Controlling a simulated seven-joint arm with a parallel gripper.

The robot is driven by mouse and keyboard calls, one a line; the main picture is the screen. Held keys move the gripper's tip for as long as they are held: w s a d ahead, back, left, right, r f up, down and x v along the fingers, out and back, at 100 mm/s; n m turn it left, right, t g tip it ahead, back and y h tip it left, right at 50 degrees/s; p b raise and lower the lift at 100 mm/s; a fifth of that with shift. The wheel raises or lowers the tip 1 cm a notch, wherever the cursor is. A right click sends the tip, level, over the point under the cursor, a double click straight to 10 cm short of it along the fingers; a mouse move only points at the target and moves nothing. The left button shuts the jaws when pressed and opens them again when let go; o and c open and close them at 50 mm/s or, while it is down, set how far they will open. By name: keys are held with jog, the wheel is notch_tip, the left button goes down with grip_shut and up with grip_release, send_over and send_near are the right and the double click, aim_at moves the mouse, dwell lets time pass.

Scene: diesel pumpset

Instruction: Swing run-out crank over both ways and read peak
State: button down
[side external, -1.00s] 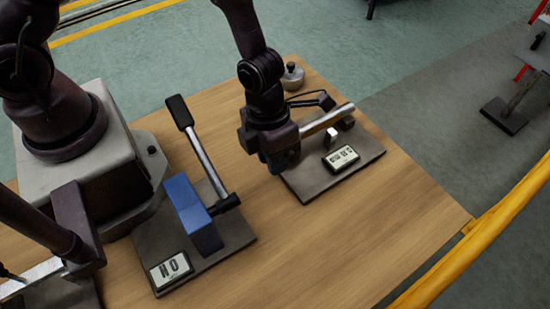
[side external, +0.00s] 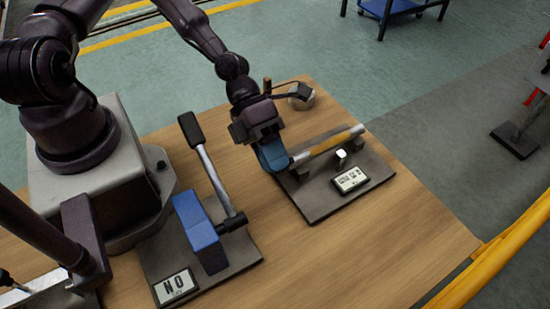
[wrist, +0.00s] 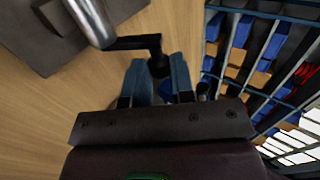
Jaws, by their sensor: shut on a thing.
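The run-out rig is a dark base plate (side external: 318,208) with a horizontal silver shaft (side external: 343,138) that has a brownish middle part. A small upright block (side external: 341,158) stands beside the shaft. A readout (side external: 350,180) lies on the plate; its digits are too small to read. My gripper (side external: 272,158), with blue fingers, is at the shaft's left end. In the wrist view, the black crank (wrist: 128,43) reaches from the shaft end (wrist: 92,18) to a knob (wrist: 158,66). My gripper (wrist: 160,78) is shut on this knob, one finger on each side.
To the left is another plate with a black-handled lever (side external: 208,160), a blue block (side external: 197,228) and a display reading "NO" (side external: 175,286). A round metal weight (side external: 303,97) sits behind my gripper. The wooden table (side external: 380,250) is clear at the front right. Yellow rail (side external: 490,262) beyond.

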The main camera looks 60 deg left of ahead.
jog(key=shift+a+h, duration=0.15)
jog(key=shift+h, duration=0.15)
dwell(0.4)
jog(key=c, duration=1)
grip_release()
